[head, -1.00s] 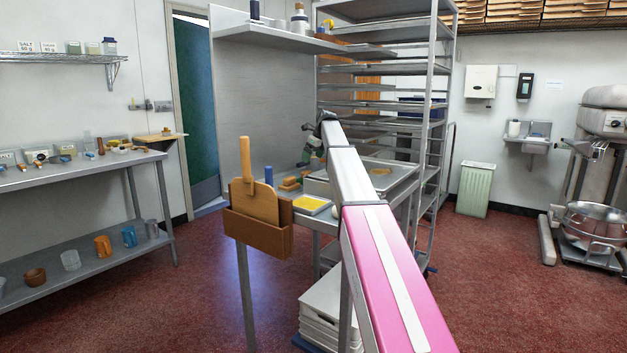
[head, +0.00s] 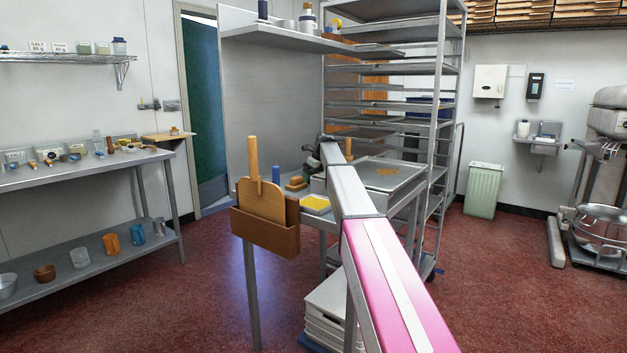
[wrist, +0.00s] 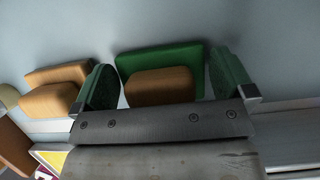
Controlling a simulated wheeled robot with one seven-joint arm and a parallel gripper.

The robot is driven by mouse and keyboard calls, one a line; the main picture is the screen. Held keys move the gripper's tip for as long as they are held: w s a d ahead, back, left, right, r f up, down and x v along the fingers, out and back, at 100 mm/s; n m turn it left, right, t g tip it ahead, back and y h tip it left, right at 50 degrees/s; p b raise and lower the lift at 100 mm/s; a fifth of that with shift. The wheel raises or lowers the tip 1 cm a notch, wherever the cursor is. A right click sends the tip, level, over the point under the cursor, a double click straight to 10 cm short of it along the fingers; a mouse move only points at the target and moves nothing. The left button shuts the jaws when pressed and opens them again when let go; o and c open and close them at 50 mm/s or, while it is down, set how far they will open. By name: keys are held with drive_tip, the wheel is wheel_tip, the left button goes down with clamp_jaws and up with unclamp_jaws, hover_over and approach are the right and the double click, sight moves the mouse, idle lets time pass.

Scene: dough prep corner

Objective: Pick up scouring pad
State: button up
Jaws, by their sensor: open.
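In the wrist view, a flat green piece that looks like the scouring pad (wrist: 195,57) lies on a grey surface, with a tan block (wrist: 160,88) in front of it or on it; I cannot tell which. My gripper (wrist: 163,85) is open, with one green-padded finger on each side of the tan block and the pad's lower part. Nothing is clearly gripped, and contact cannot be judged. In the head view my arm hides the fingertips and most of the spot around the pad on the metal table.
Another pair of tan blocks (wrist: 55,88) lies just left of my gripper. In the head view, a yellow-filled tray (head: 315,204), a blue cylinder (head: 277,174) and a wooden holder with a paddle (head: 265,230) are near. A large metal tray (head: 405,172) stands right, before a tall rack (head: 440,120).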

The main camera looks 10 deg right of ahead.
drive_tip(key=shift+f, duration=0.15)
drive_tip(key=shift+c, duration=0.3)
drive_tip(key=c, duration=0.6)
drive_tip(key=shift+a, duration=0.1)
drive_tip(key=shift+w+r, duration=0.1)
drive_tip(key=shift+r, duration=0.35)
drive_tip(key=r, duration=0.3)
drive_tip(key=shift+s+a+r, duration=0.2)
drive_tip(key=shift+r, duration=0.15)
drive_tip(key=s+a+r, duration=0.5)
drive_tip(key=a+r, duration=0.1)
drive_tip(key=a, duration=0.3)
drive_tip(key=shift+s+a+r, duration=0.25)
drive_tip(key=shift+s, duration=0.15)
